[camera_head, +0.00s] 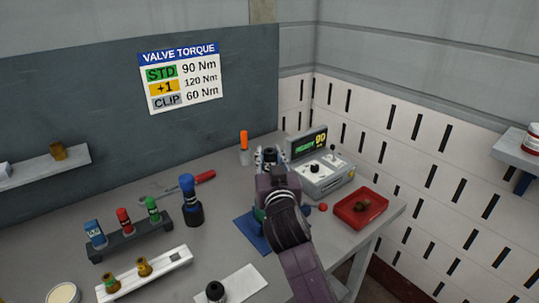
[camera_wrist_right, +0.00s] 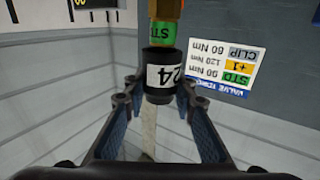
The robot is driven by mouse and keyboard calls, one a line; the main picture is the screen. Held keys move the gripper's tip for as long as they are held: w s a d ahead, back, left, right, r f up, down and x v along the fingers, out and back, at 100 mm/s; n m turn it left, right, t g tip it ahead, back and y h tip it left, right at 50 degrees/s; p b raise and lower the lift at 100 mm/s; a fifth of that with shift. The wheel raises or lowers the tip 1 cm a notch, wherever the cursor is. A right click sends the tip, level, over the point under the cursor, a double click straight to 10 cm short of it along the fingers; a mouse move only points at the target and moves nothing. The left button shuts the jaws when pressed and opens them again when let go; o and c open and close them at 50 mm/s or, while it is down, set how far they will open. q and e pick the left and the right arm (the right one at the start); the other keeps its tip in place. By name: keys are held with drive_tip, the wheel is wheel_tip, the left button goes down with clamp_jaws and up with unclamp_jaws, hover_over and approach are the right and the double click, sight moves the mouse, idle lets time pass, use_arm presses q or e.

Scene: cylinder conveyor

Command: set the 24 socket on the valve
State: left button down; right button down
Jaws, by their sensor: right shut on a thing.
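My right gripper (camera_head: 268,157) is over the blue mat at the back middle of the bench. Its fingers (camera_wrist_right: 160,88) are shut on a black socket with a white label reading 24 (camera_wrist_right: 163,75). In the right wrist view, which is upside down, the socket's end meets or nearly meets the valve's green STD band (camera_wrist_right: 163,32), with brass beyond it. I cannot tell whether the socket is seated or just in line. In the head view my arm hides most of the valve; a green part (camera_head: 258,213) shows beside it. My left gripper is not in view.
A controller (camera_head: 322,175) with a lit display stands right of my gripper, with a red tray (camera_head: 374,219) in front. A blue-capped tool (camera_head: 191,205), a rack (camera_head: 131,242) of coloured pieces and a white rail (camera_head: 165,268) with brass fittings stand left. Another black socket (camera_head: 215,291) is at front.

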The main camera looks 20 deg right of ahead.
idle(0.5)
drive_tip(key=shift+f+b, duration=1.65)
drive_tip(key=shift+f, duration=0.65)
drive_tip(key=c, duration=1.5)
unclamp_jaws()
drive_tip(key=shift+s, duration=0.1)
wheel_tip(320, 180, up, 6)
drive_tip(key=p, duration=0.5)
drive_tip(key=shift+p, duration=0.4)
